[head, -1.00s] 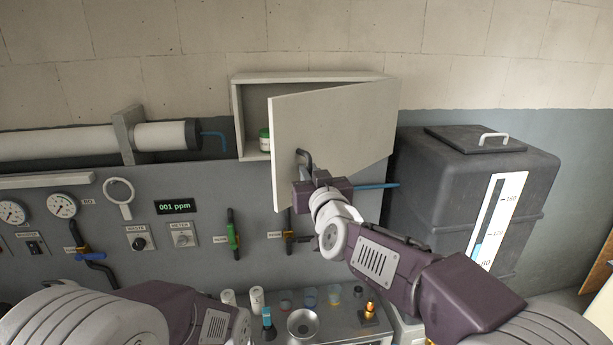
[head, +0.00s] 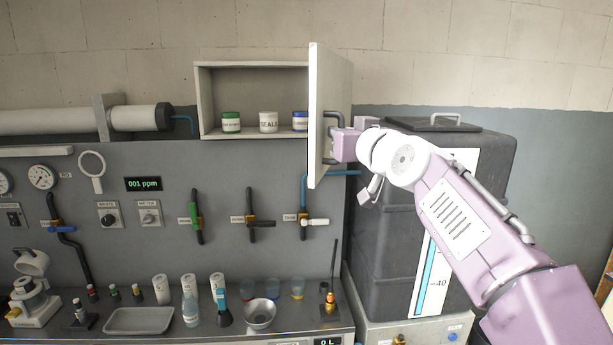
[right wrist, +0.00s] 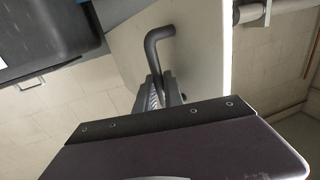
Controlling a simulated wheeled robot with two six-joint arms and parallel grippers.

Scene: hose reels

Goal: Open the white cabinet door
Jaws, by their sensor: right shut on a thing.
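The white cabinet (head: 203,100) hangs on the wall. Its door (head: 329,85) stands wide open, swung out toward me at the cabinet's right side. Several lidded jars stand inside, including one with a green lid (head: 231,122) and one labelled SEALS (head: 268,122); a blue-lidded jar (head: 300,121) is partly hidden by the door. My right gripper (head: 336,144) is shut on the dark door handle (head: 327,118), on the door's outer face. The handle also shows in the right wrist view (right wrist: 152,52). My left gripper is not in view.
A dark tank (head: 385,235) with a lid handle stands right of the cabinet, close behind my right arm. Below, a bench holds a tray (head: 139,320), a metal bowl (head: 260,313) and small bottles. Valves and gauges cover the panel.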

